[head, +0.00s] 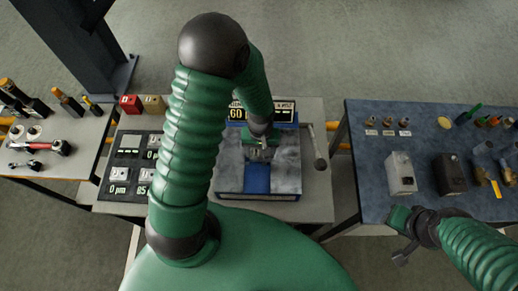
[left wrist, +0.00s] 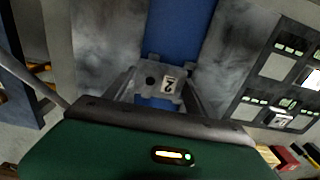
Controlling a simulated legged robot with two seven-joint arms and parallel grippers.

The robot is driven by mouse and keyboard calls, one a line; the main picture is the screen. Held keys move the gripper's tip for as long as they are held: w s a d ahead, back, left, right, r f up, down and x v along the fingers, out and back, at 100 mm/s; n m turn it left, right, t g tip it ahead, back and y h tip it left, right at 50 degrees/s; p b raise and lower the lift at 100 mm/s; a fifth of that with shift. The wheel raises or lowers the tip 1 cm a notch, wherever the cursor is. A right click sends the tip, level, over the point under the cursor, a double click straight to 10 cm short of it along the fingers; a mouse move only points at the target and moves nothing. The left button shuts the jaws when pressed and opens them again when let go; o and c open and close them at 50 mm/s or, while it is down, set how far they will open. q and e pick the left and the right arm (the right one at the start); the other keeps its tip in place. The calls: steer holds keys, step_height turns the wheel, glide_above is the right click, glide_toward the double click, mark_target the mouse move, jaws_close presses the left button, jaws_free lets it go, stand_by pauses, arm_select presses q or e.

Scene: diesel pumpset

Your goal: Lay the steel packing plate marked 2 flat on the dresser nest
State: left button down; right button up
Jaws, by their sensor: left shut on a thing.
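The steel packing plate marked 2 (left wrist: 152,78) is a small grey notched plate with a dark hole and a white label. My left gripper (left wrist: 160,98) is shut on it, with one finger at each side. In the head view my left gripper (head: 262,143) is over the middle of the dresser nest (head: 257,178), a grey block with a blue central strip. The plate looks roughly flat over the blue strip; I cannot tell whether it touches. My right gripper (head: 402,232) is by the front-left edge of the blue-topped table, and its jaws are unclear.
A dark board (head: 120,190) with lit readouts and small plates lies left of the nest. A lever with a ball end (head: 320,163) stands at its right. The blue-topped table (head: 375,160) bears grey and dark blocks and fittings. Tools lie on the left bench (head: 75,165).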

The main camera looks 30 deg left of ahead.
arm_select(q)
steer(key=shift+a+f, duration=0.1)
steer(key=shift+a, duration=0.55)
steer(key=shift+d, duration=0.3)
arm_select(e)
steer(key=shift+a+r, duration=0.15)
steer(key=shift+a, duration=0.15)
arm_select(q)
steer(key=shift+a, duration=0.1)
steer(key=shift+a+f, duration=0.15)
steer(key=shift+a, duration=0.1)
steer(key=shift+f, duration=0.25)
steer(key=c, duration=0.8)
jaws_free()
steer(key=o, duration=0.6)
steer(key=shift+d, duration=0.25)
steer(key=shift+c, duration=0.2)
arm_select(e)
steer(key=shift+a+f, duration=0.1)
steer(key=shift+f, duration=0.15)
